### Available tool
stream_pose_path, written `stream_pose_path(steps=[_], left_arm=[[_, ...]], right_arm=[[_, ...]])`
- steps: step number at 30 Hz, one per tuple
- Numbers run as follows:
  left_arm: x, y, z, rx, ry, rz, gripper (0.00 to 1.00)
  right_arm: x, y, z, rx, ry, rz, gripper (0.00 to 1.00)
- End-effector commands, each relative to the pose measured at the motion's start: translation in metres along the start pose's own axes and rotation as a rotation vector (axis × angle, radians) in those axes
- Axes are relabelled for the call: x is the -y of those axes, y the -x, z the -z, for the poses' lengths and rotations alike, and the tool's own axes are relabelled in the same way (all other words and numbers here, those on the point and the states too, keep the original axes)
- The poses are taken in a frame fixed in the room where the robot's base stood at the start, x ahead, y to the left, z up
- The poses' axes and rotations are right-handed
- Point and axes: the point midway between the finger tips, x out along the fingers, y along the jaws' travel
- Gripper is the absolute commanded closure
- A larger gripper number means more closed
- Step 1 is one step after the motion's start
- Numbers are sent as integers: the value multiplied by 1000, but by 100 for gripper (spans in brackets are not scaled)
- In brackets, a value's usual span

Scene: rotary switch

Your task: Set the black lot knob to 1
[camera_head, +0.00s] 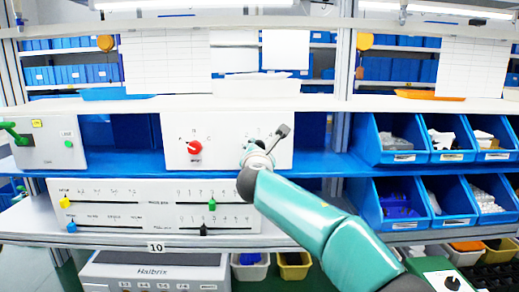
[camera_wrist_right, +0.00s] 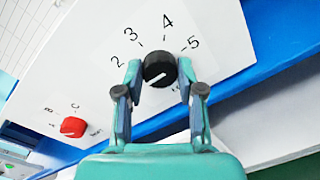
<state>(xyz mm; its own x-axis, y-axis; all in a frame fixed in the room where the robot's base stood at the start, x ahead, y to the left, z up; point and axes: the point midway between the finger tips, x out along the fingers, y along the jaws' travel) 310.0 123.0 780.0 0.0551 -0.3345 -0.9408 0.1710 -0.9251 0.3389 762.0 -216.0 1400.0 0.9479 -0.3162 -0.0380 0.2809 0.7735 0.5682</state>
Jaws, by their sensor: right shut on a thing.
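The black knob (camera_wrist_right: 160,67) sits on a white panel (camera_wrist_right: 215,45) with the marks 2, 3, 4 and 5 around it. A white line on the knob points to the lower left, towards the left finger. The mark 1 is not visible, and the label under the knob is partly hidden. My right gripper (camera_wrist_right: 160,74) is shut on the knob, one finger on each side. In the head view my right gripper (camera_head: 258,152) is at the panel's right half and hides the knob. My left gripper is not in view.
A red knob (camera_head: 194,147) with letter marks is left of the black one on the same panel. Below is a slider panel (camera_head: 150,207) with coloured sliders. Blue bins (camera_head: 392,157) stand to the right, and a box with a green lever (camera_head: 14,132) to the left.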

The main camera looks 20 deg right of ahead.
Motion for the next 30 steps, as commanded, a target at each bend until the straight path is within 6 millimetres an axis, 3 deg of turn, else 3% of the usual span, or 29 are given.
stream_pose_path(steps=[1,16,17,21,30], left_arm=[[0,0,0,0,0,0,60],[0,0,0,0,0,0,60],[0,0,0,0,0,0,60],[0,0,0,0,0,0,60],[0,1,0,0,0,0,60]], right_arm=[[2,-1,10,-16,14,6,97],[3,-1,11,-15,36,7,97],[3,-1,11,-15,36,7,59],[3,-1,9,-11,34,6,37],[1,0,5,-5,33,3,37]])
